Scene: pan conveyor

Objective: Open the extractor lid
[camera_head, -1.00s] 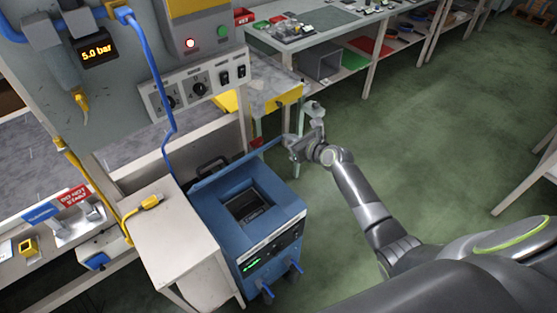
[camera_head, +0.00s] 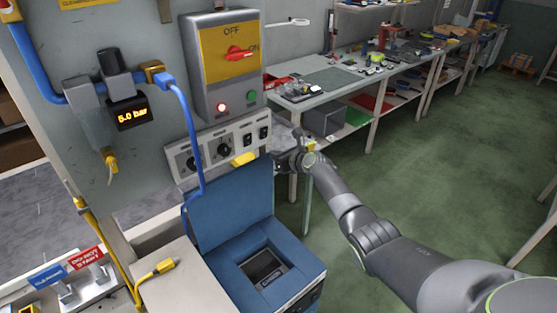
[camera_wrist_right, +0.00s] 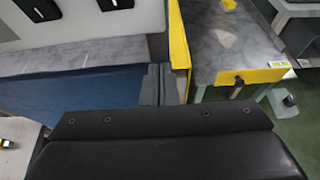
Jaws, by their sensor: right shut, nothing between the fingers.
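The blue extractor (camera_head: 282,285) stands at the bottom centre of the head view, with a dark recessed opening in its top. Its blue lid (camera_head: 232,208) stands raised, roughly upright, behind the opening. My right gripper (camera_head: 284,146) is at the lid's upper right corner, below the control panel; its fingertips are hard to make out there. In the right wrist view the closed dark fingers (camera_wrist_right: 158,85) are at the right end of the blue lid (camera_wrist_right: 75,92), with nothing held between them. Whether they touch the lid is unclear. My left gripper is out of view.
A control panel (camera_head: 218,152) with knobs and switches and a switch box (camera_head: 222,70) are above the lid. A blue hose (camera_head: 190,130) hangs beside the lid's left side. A white side table (camera_head: 185,290) stands left of the extractor. Green floor (camera_head: 420,180) is open at right.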

